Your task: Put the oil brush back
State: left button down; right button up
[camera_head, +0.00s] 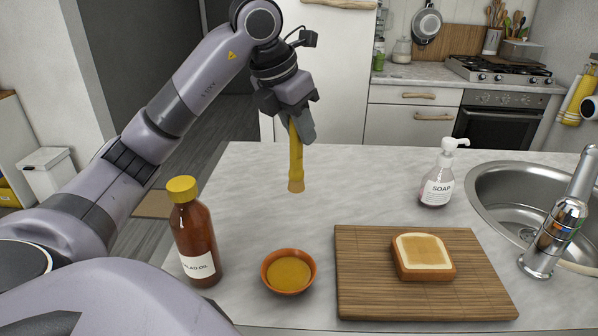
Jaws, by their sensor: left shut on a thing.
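An oil brush (296,165) with a yellow handle and a tan lower end hangs roughly upright over the counter. My left gripper (299,128) is shut on the upper part of its handle and holds it with the lower end down. Whether that end touches the counter is hard to tell. A small orange-brown bowl (267,284) with yellow oil in it stands nearer to me, below the brush in the picture. A brown oil bottle (194,240) with a yellow cap and white label stands left of the bowl. My right gripper does not show.
A wooden board (365,295) with a slice of bread (424,258) on it lies right of the bowl. A soap bottle (437,180) stands behind it, beside the sink (500,180) and tap (556,235). The counter (350,185) is clear around the brush.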

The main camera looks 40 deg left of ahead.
aim_at(299, 168)
pick_arm(q)
jog(key=shift+f+b, duration=0.3)
jog(key=shift+f, duration=3.7)
jog(key=c, duration=0.9)
grip_release()
jog(key=shift+f, duration=0.1)
jog(key=shift+c, duration=0.2)
jog(key=p+v, duration=0.1)
jog(key=v, duration=1.1)
